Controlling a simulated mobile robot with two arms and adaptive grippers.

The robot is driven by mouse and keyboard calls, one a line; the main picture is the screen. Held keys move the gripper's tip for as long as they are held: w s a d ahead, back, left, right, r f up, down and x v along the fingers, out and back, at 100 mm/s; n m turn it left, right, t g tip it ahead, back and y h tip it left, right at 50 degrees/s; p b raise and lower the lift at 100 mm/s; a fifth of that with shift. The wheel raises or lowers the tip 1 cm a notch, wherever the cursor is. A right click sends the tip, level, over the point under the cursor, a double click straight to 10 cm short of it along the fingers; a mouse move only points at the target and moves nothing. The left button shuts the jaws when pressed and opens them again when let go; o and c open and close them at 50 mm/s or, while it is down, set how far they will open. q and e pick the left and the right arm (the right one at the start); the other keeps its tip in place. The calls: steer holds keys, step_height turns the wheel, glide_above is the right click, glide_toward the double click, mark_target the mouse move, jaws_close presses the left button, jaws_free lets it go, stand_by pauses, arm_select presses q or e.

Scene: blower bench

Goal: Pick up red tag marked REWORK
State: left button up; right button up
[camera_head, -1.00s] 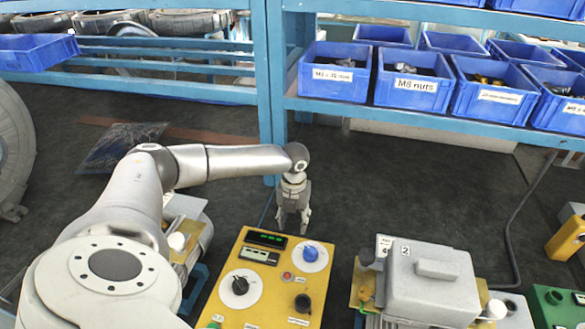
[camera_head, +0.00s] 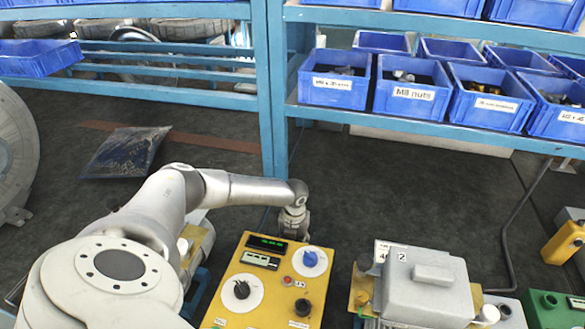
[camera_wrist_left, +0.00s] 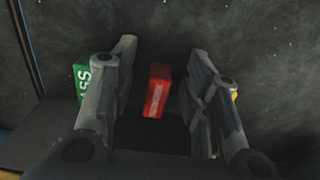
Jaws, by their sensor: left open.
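The red tag (camera_wrist_left: 158,90), with blurred white lettering on its face, shows in the left wrist view between the two fingers of my left gripper (camera_wrist_left: 160,92). The fingers are open, with a gap on each side of the tag. In the head view my left gripper (camera_head: 293,225) points down behind the yellow control box, its fingertips mostly hidden. The red tag is not visible in the head view. My right gripper is not in view.
A green tag (camera_wrist_left: 82,80) stands left of my left finger in the left wrist view. The yellow control box (camera_head: 235,300) stands close in front of the gripper. A grey housing (camera_head: 430,290) is to the right. Blue bins (camera_head: 410,88) sit on the shelf behind.

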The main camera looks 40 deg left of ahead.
arm_select(q)
jaws_close()
